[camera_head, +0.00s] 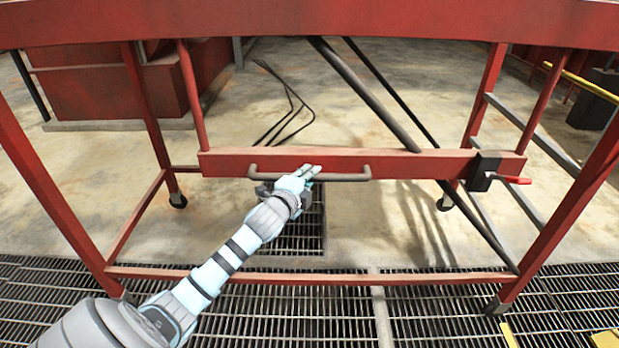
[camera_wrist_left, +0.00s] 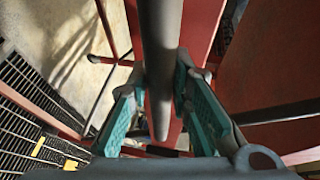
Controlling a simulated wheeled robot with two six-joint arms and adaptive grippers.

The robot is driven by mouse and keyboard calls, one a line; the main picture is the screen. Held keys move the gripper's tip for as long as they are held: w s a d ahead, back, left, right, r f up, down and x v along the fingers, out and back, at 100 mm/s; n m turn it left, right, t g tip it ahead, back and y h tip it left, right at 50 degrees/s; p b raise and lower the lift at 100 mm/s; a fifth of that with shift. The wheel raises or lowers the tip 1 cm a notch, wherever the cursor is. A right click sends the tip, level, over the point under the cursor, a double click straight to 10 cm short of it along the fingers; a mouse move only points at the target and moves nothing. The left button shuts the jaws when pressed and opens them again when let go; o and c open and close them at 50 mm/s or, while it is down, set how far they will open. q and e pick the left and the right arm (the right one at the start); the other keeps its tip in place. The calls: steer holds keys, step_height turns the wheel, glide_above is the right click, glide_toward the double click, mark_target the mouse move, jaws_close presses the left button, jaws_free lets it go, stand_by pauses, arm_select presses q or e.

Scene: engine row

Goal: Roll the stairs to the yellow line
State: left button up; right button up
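The rolling stairs are a red frame (camera_head: 350,277) on small casters, with grey steps (camera_head: 545,140) on the right. A grey bar handle (camera_head: 345,176) runs along the stairs' red crossbeam (camera_head: 420,163). My left gripper (camera_head: 306,174) is at the left part of this handle. In the left wrist view the handle (camera_wrist_left: 160,60) passes between the teal fingers (camera_wrist_left: 163,92), whose tips close in on both its sides. A black box (camera_head: 484,172) with a red lever (camera_head: 513,180) sits at the crossbeam's right end. Yellow marks (camera_head: 508,335) show at the lower right. My right gripper is out of view.
Dark floor grating (camera_head: 270,315) runs along the front, with a smaller grate (camera_head: 300,235) behind the handle. Black cables (camera_head: 288,100) lie on the concrete beyond. A red block (camera_head: 105,85) stands at the back left. A yellow rail (camera_head: 590,87) shows at the right.

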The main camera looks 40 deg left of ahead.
arm_select(q)
jaws_close()
steer(key=shift+w+d+r+p, duration=0.15)
steer(key=shift+d+r+p, duration=0.2)
steer(key=shift+p, duration=0.6)
steer(key=shift+f, duration=0.25)
steer(key=shift+w+d, duration=0.1)
steer(key=shift+w, duration=0.05)
steer(key=o, duration=0.7)
jaws_free()
steer(key=shift+w+d+f, duration=0.1)
steer(key=shift+w+d, duration=0.2)
steer(key=shift+d, duration=0.05)
steer(key=shift+c, duration=0.2)
steer(key=shift+s+a, duration=0.2)
steer(key=shift+a, duration=0.05)
steer(key=shift+s, duration=0.3)
steer(key=v, duration=1.1)
steer(key=shift+d, duration=0.2)
